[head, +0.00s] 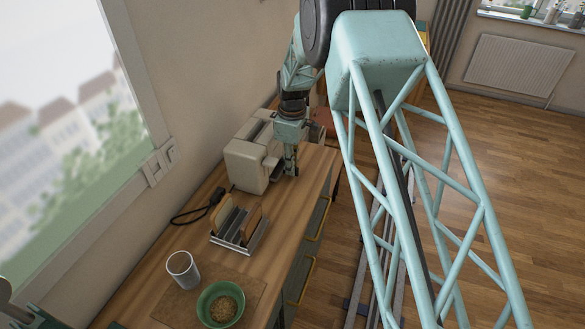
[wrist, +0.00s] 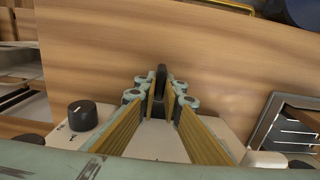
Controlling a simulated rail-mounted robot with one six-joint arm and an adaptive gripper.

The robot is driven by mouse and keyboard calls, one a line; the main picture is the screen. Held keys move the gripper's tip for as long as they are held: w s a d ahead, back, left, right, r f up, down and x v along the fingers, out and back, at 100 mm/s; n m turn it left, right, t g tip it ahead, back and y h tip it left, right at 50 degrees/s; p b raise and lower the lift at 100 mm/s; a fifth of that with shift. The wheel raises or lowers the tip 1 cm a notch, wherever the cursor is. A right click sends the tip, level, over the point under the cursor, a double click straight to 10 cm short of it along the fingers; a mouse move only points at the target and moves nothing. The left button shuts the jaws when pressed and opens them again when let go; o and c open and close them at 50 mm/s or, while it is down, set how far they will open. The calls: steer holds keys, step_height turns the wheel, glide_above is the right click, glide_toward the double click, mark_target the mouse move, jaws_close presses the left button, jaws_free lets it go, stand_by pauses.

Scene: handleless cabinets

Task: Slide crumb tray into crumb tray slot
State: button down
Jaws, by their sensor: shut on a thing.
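The cream toaster (head: 248,164) stands on the wooden counter against the wall. In the wrist view its body (wrist: 60,135), with a black knob, lies along the bottom. My gripper (head: 291,172) points down at the toaster's counter-edge side. In the wrist view its yellow-padded fingers (wrist: 161,91) are shut on a small dark upright piece (wrist: 160,76), which looks like the crumb tray's handle. A pale surface shows between the fingers; I cannot tell whether it is tray or toaster. The crumb tray slot is hidden, so how far the tray sits in it cannot be seen.
A metal rack with toast (head: 238,226) stands on the near side of the toaster, beside a black plug and cord (head: 211,200). Bare counter (wrist: 220,60) lies ahead of the fingertips.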

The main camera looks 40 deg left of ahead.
mark_target(283, 169)
steer(key=shift+s+a, duration=0.35)
steer(key=shift+a, duration=0.4)
steer(key=shift+s+a, duration=0.3)
steer(key=shift+a, duration=0.45)
stand_by(0.7)
steer(key=c, duration=2.7)
jaws_free()
steer(key=shift+r, duration=0.1)
steer(key=shift+d+r, duration=0.1)
steer(key=shift+r, duration=5.85)
steer(key=shift+w, duration=0.1)
